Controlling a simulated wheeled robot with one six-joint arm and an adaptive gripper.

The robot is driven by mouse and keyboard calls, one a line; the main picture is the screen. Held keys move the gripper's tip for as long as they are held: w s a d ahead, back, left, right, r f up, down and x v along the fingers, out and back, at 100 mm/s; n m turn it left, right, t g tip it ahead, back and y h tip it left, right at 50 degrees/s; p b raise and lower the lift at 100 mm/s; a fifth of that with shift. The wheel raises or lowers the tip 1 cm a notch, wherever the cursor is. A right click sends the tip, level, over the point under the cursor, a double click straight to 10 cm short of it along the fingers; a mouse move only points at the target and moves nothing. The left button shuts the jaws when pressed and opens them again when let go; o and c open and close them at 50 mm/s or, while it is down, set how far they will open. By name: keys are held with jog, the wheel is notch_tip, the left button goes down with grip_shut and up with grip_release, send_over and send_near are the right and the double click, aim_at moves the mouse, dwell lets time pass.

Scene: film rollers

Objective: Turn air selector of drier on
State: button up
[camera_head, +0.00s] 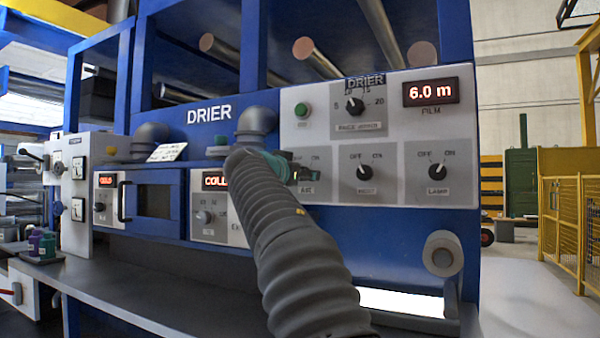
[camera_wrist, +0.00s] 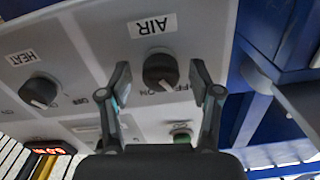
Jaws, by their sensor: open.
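The air selector is a round dark knob (camera_wrist: 160,70) with a white pointer mark, below an upside-down AIR label (camera_wrist: 152,25) in the wrist view. Its pointer appears to lean to the lower right, the side of the OFF lettering. My gripper (camera_wrist: 160,84) is open, with one finger on each side of the knob. Clear gaps show between the fingers and the knob, so it is not gripped. In the head view my gripper (camera_head: 290,170) is in front of the air selector and hides most of it; the AIR label (camera_head: 308,190) shows beneath.
The heat knob (camera_head: 363,173) and lamp knob (camera_head: 437,172) are to the right on the same drier panel (camera_head: 400,135). A green button (camera_head: 302,110) and a rotary dial (camera_head: 355,106) are above. A grey roller end (camera_head: 443,254) sticks out below right.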

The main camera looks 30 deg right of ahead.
jog(key=c, duration=1.1)
jog(key=shift+c, duration=0.2)
jog(key=shift+f+m+b, duration=0.15)
jog(key=shift+m+b, duration=0.15)
jog(key=shift+b, duration=0.2)
jog(key=shift+m+b, duration=2.75)
jog(key=shift+m, duration=2.85)
